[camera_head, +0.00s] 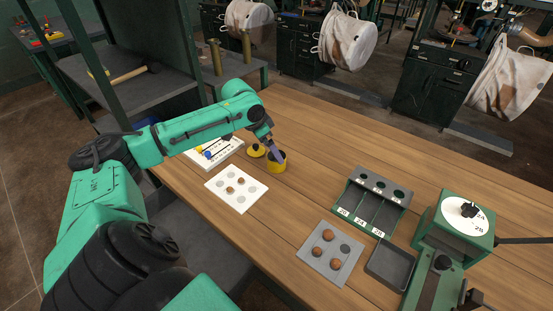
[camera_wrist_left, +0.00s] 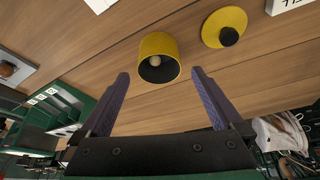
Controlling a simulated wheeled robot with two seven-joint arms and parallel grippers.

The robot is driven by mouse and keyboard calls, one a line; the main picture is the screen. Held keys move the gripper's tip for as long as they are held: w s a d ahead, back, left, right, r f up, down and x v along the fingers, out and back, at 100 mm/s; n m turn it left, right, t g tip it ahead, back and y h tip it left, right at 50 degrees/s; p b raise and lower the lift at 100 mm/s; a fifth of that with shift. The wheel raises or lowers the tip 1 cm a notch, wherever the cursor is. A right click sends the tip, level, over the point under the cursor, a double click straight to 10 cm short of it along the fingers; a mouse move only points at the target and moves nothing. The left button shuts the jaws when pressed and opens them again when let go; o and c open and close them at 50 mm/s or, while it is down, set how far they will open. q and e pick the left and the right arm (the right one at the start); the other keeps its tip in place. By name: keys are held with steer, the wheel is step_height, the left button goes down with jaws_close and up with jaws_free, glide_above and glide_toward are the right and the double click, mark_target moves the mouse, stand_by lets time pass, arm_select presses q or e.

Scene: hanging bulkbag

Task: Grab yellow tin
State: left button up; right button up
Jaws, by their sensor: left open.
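The yellow tin (camera_head: 277,165) stands open on the wooden table, partly covered by my left gripper in the head view. In the left wrist view the tin (camera_wrist_left: 157,46) shows its dark inside with a small round pale thing in it. My left gripper (camera_head: 276,156) is at the tin, pointing down; in the wrist view its purple fingers (camera_wrist_left: 160,72) are spread wide, one on each side of the tin, with gaps showing. The yellow lid (camera_head: 256,150) with a black knob lies beside the tin; it also shows in the wrist view (camera_wrist_left: 232,18). My right gripper is out of view.
A white card (camera_head: 237,203) with small round pieces lies near the tin, and a white board (camera_head: 215,160) lies behind it. A grey plate (camera_head: 317,266), a green compartment rack (camera_head: 350,196) and a green device (camera_head: 453,245) stand to the right. The table's back middle is clear.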

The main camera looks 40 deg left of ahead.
arm_select(q)
steer(key=x, duration=0.4)
steer(key=shift+d+f, duration=0.15)
steer(key=shift+w+f, duration=0.15)
steer(key=shift+f, duration=0.1)
jaws_close()
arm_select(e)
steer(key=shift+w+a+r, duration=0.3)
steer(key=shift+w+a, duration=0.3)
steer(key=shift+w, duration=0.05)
arm_select(q)
steer(key=shift+r, duration=0.1)
